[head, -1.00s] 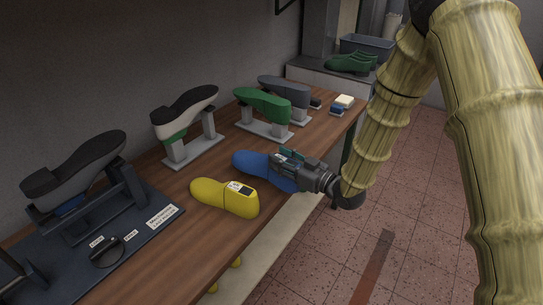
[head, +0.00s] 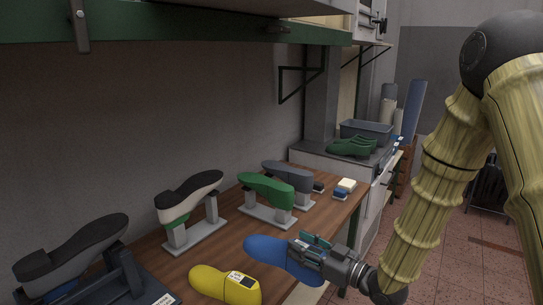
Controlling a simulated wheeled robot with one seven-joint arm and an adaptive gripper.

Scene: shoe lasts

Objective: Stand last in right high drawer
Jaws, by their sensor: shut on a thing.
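In the head view, a blue shoe last (head: 272,250) lies level, its toe pointing left, at the front edge of the workbench. My gripper (head: 314,255) reaches in from the right and is shut on the heel end of the blue last. The fingers hide part of that end. I cannot tell whether the last still touches the bench. A yellow last (head: 215,285) with a white and dark label lies just to the left, apart from it. No right high drawer can be clearly made out.
Green shoes (head: 352,147) and a grey bin (head: 366,130) sit on the back counter. A green-edged shelf (head: 200,30) overhangs.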

